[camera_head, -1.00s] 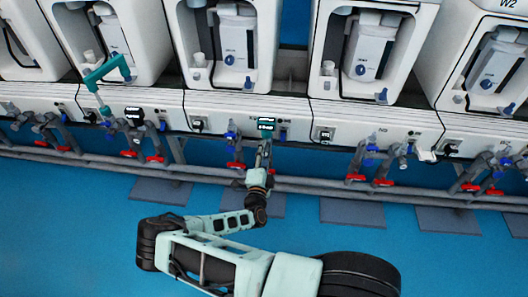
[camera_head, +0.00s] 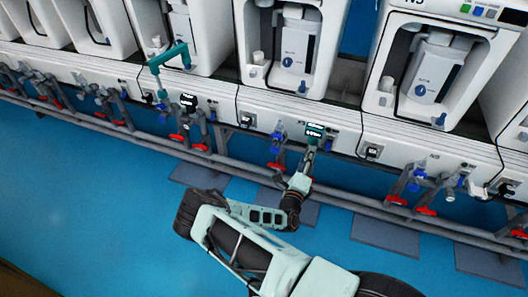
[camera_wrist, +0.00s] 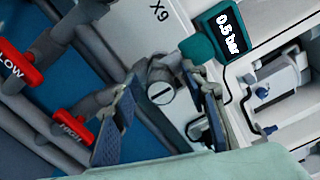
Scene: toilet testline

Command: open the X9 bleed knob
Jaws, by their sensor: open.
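In the wrist view a grey round knob (camera_wrist: 160,88) with a dark slot across its face sits beside the X9 label (camera_wrist: 158,12). I take it to be the bleed knob. My gripper (camera_wrist: 160,80) is open, one finger on each side of the knob; I cannot tell whether either finger touches it. A teal gauge (camera_wrist: 222,33) reading 0.5 bar is just above right. In the head view my gripper (camera_head: 309,155) reaches the panel just below the same gauge (camera_head: 315,131); the knob is hidden there.
Red valve handles, LOW (camera_wrist: 18,62) and HIGH (camera_wrist: 72,127), stand left of the gripper on grey pipes. In the head view, grey pipes (camera_head: 225,155) run along the front of the panel. A white toilet unit (camera_head: 290,45) is above. Blue floor is open in front.

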